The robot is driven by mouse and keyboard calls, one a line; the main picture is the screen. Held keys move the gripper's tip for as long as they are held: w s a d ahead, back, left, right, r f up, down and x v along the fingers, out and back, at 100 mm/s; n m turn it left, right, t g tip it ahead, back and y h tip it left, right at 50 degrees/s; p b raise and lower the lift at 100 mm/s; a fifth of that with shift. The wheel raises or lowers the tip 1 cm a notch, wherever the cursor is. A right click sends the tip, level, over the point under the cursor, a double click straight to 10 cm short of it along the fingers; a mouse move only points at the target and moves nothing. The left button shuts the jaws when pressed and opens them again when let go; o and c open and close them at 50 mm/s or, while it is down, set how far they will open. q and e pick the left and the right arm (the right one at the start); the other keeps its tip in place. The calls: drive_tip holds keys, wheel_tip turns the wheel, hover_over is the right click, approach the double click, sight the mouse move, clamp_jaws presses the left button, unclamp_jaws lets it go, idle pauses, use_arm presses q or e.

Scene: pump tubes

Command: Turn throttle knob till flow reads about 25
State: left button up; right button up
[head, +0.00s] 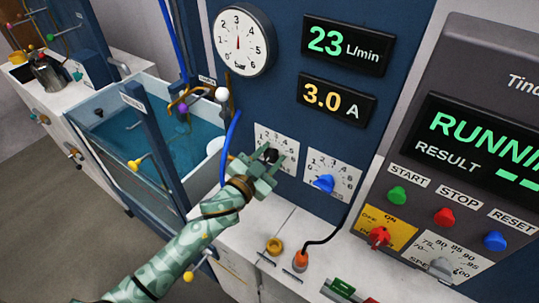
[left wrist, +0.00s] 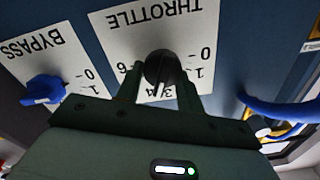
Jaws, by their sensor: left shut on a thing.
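The flow display (head: 348,44) reads 23 L/min in green digits. The black throttle knob (left wrist: 161,68) sits on its white scale plate marked THROTTLE (left wrist: 150,25), which is upside down in the left wrist view. My left gripper (head: 268,159) is shut on the knob, with one finger on each side of it. In the head view the knob (head: 271,155) is partly hidden by the fingers, and its exact pointer setting cannot be told. My right gripper is not in view.
The blue bypass knob (head: 325,184) is close to the right of the throttle. An amber display (head: 336,100) reads 3.0 A. A round gauge (head: 239,40) is above. A blue hose (head: 231,140) runs just left of the throttle plate. A water tank (head: 170,125) stands at left.

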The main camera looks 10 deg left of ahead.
use_arm(q)
drive_tip(key=o, duration=1)
drive_tip(key=v, duration=1.6)
drive_tip(key=shift+s, duration=0.15)
